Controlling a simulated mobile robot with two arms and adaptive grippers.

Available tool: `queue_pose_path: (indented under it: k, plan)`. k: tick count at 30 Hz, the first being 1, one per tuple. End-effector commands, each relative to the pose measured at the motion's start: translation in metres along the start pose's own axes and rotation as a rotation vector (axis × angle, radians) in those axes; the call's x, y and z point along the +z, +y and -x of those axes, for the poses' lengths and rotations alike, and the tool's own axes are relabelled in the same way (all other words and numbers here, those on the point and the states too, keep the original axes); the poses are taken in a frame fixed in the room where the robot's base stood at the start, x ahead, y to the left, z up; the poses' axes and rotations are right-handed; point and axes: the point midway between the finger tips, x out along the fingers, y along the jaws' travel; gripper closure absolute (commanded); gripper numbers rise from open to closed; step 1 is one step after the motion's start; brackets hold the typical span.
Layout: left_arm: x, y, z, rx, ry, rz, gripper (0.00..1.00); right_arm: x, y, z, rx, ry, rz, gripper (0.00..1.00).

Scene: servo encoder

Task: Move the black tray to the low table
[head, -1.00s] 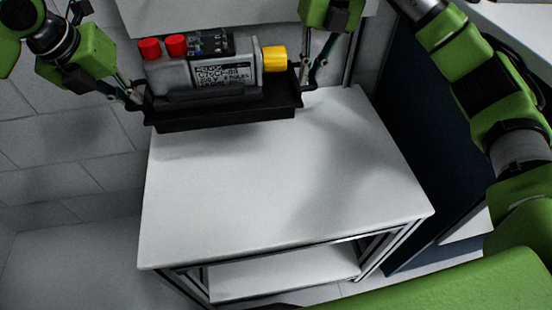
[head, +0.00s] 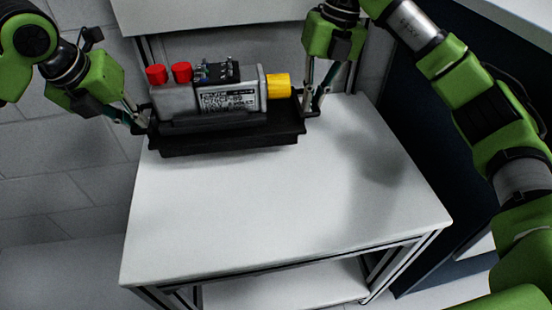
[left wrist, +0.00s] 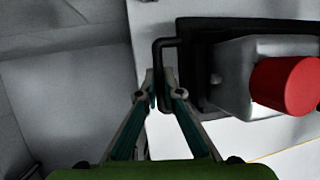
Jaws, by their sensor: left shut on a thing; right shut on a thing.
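The black tray (head: 230,141) is at the back part of the white low table (head: 270,220) in the head view. Whether it touches the tabletop or hangs just above it, I cannot tell. A grey servo encoder (head: 228,97) with red caps and a yellow end lies in the tray. My left gripper (head: 146,127) is shut on the tray's left handle, which shows in the left wrist view (left wrist: 160,62). My right gripper (head: 308,112) is shut on the tray at its right end; the handle there is mostly hidden.
Behind the low table stands a higher white surface (head: 220,14). A dark panel (head: 420,130) is close on the right, beside my right arm. The front and middle of the tabletop are clear.

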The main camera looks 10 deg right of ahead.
Motion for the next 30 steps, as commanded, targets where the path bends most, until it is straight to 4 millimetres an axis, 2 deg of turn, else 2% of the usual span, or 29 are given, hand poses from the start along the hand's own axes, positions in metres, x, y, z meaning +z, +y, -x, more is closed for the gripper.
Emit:
queue_pose_path:
  k: [11,30]
  plan:
    - [0.000,0.001,-0.003,-0.001,-0.006,0.001,1.00,0.000,-0.001,-0.003,0.001,-0.003,-0.001,1.00]
    - [-0.011,0.006,-0.028,-0.001,-0.006,0.001,1.00,0.000,-0.006,-0.030,0.001,-0.003,0.000,1.00]
